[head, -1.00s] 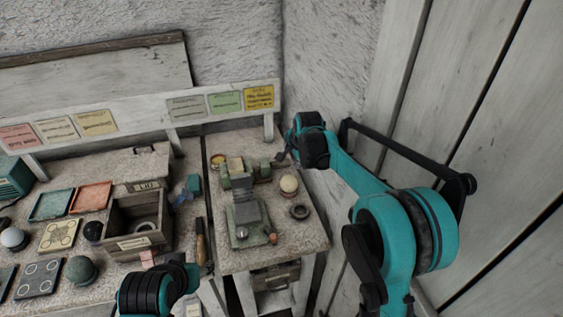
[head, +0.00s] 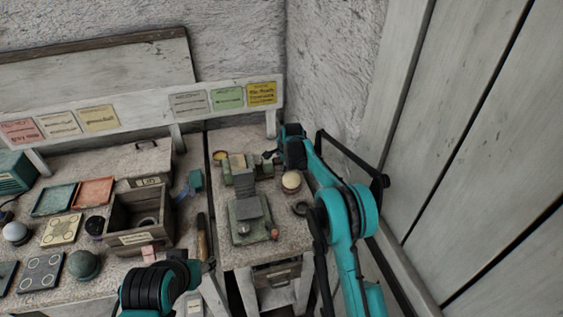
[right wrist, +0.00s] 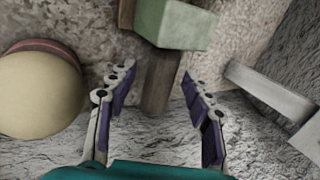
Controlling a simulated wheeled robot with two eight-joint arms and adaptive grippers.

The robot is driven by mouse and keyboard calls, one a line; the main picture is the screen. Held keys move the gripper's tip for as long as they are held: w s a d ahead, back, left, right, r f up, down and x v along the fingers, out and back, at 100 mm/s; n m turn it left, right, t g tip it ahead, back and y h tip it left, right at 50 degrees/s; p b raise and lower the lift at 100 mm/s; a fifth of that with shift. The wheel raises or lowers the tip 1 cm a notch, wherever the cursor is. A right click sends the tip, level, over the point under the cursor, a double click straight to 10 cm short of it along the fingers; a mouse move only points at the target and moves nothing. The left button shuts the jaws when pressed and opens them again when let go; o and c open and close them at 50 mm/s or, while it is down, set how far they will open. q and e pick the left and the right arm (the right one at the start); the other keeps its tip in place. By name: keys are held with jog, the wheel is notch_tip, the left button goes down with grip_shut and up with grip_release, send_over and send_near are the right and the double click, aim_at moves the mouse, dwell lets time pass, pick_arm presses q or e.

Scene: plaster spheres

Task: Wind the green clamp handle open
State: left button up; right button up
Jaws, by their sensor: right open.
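The clamp (head: 247,208) is a green and grey device on the small right-hand table. A green block (head: 264,168) sticks out at its back right; I cannot tell for sure whether it is the handle. In the right wrist view a pale green block (right wrist: 177,24) shows at the top, with a brownish bar (right wrist: 160,82) below it, between the fingers in the picture. My right gripper (head: 268,155) is open beside the clamp's back right; contact is not visible (right wrist: 155,92). My left gripper (head: 208,266) is low in the head view, its jaws unclear.
A cream sphere (head: 291,181) on a reddish base stands close to the right gripper, also large in the right wrist view (right wrist: 38,95). A dark ring (head: 301,208) lies nearby. A wooden box (head: 140,222) stands on the left bench. The rough wall and sign board (head: 200,103) are behind.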

jog(key=shift+f, duration=0.1)
grip_shut()
jog(key=shift+s+f+t+b, duration=0.15)
jog(key=shift+f+t+b, duration=0.1)
jog(key=shift+t+b, duration=0.55)
jog(key=shift+r+t+y+b, duration=0.1)
jog(key=shift+t+y+b, duration=0.25)
jog(key=shift+t, duration=0.35)
grip_release()
